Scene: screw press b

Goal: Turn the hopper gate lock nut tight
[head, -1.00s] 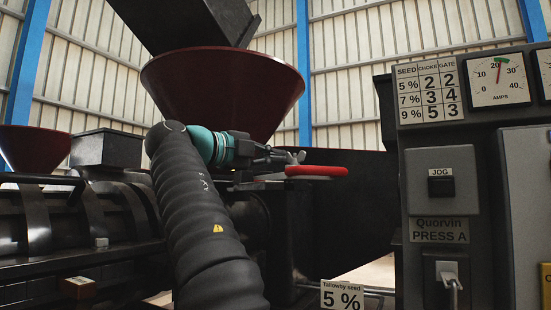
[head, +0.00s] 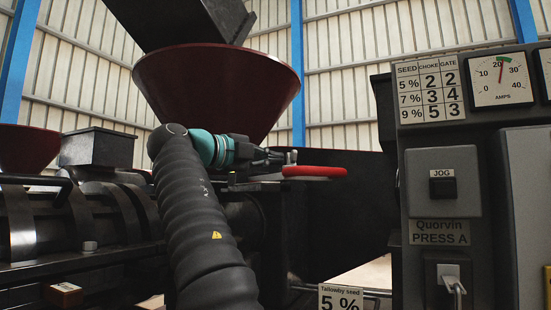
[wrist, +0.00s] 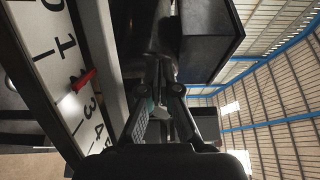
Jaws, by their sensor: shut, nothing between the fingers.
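My gripper (head: 284,157) is shut and empty in the head view, below the dark red hopper (head: 217,88) and just above the red gate handle (head: 315,171). A small pale upright piece (head: 293,156) stands at the fingertips; it may be the lock nut or its stud, but I cannot tell. In the wrist view my gripper's fingers (wrist: 168,88) come together against dark metal. The nut cannot be made out there. A white number scale (wrist: 70,75) lies at the left, with a red pointer (wrist: 86,78) near the 2.
The grey control panel (head: 440,225) stands close at the right, with a seed, choke and gate chart (head: 430,90) and an amps dial (head: 500,78). A Tallowby seed 5% card (head: 341,298) is at the bottom. Dark press parts (head: 80,230) fill the left.

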